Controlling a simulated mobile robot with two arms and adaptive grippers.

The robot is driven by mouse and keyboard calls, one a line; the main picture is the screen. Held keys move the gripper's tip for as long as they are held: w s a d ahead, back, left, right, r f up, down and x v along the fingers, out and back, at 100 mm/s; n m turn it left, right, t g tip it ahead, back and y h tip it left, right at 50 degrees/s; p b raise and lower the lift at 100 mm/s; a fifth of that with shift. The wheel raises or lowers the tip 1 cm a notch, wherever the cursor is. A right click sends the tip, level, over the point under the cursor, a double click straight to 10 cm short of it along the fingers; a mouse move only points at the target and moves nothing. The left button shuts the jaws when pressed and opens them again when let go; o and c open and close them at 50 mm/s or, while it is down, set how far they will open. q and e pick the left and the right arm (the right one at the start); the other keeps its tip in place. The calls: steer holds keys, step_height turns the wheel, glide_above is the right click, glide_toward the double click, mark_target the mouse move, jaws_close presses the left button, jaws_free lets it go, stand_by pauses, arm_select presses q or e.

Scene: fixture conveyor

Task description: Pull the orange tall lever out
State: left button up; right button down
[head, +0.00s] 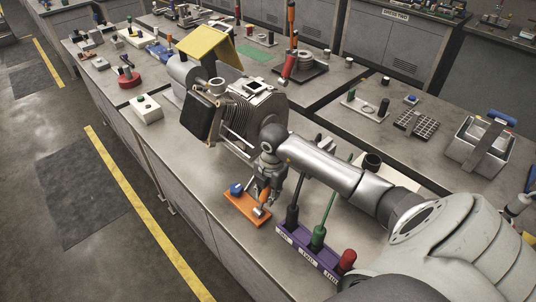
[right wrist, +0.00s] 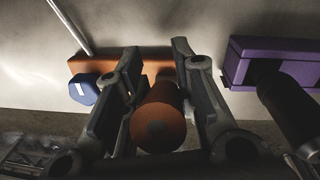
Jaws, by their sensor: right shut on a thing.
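An orange base (head: 240,208) lies near the front edge of the bench, with a blue knob (head: 236,189) on its left part. An orange lever handle (head: 264,195) stands on this base. My right gripper (head: 266,188) reaches down from above and is shut around the orange handle. In the right wrist view the handle (right wrist: 158,115) sits between the two fingers, its round end toward the camera. The orange base (right wrist: 140,60) and the blue knob (right wrist: 84,90) show behind the fingers. The handle's lower end is partly hidden. My left gripper is not in view.
A purple holder (head: 300,252) with black, green and red handles stands close to the right of the orange base. A machine with a ribbed grey body (head: 250,105) stands just behind. The bench's front edge is close, with a yellow floor line beyond.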

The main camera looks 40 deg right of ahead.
mark_target(260, 197)
steer(key=shift+a+r, duration=0.1)
steer(key=shift+a+r+h, duration=0.25)
steer(key=shift+a+h, duration=0.2)
steer(key=shift+h, duration=0.45)
steer(key=a+h+b, duration=0.2)
steer(key=h, duration=0.1)
steer(key=shift+r, duration=0.3)
steer(key=shift+s+a+r+t+h, duration=0.15)
steer(key=shift+a+t+h, duration=0.25)
steer(key=shift+h, duration=0.6)
steer(key=shift+a, duration=0.1)
steer(key=c, duration=1.2)
jaws_free()
steer(key=shift+o, duration=0.2)
steer(key=shift+a, duration=0.1)
